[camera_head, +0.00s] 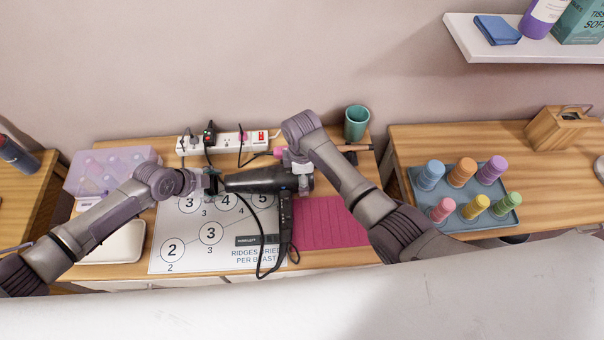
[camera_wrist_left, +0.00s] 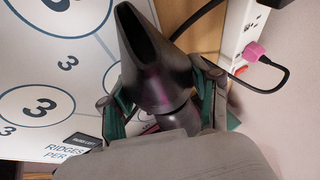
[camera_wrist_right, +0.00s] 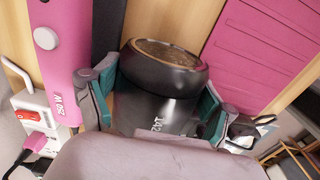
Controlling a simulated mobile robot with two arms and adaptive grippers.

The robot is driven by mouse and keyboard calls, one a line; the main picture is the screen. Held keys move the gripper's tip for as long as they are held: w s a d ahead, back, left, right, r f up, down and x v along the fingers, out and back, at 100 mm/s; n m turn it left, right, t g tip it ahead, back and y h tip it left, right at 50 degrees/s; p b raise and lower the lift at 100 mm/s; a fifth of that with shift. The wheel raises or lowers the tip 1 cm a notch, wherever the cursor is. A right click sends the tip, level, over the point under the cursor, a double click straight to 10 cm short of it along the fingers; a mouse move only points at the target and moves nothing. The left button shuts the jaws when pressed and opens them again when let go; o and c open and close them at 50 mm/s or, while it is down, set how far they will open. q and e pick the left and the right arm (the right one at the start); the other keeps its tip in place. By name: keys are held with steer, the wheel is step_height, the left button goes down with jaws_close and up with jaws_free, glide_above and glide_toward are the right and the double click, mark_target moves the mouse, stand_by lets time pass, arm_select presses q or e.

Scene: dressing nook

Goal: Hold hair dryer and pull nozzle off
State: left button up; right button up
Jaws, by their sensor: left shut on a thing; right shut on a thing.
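The black hair dryer (camera_head: 258,180) lies sideways above the numbered mat, its handle (camera_head: 286,225) pointing toward me. My right gripper (camera_head: 300,170) is shut around its body near the rear. In the right wrist view the dryer body (camera_wrist_right: 150,112) sits between the fingers, and its round rear grille shows. My left gripper (camera_head: 212,182) is shut on the dark nozzle at the dryer's left end. In the left wrist view the flat, slotted nozzle (camera_wrist_left: 155,85) is between the fingers.
A white power strip (camera_head: 228,140) with plugs and cords stands behind. A pink ridged pad (camera_head: 325,228) lies at the right and a pink styling tool (camera_wrist_right: 62,50) close to my right gripper. A green cup (camera_head: 356,122) stands at the back. The dryer's cord loops over the mat.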

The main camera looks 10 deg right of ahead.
arm_select(q)
steer(key=o, duration=1.5)
steer(key=shift+v, duration=4.05)
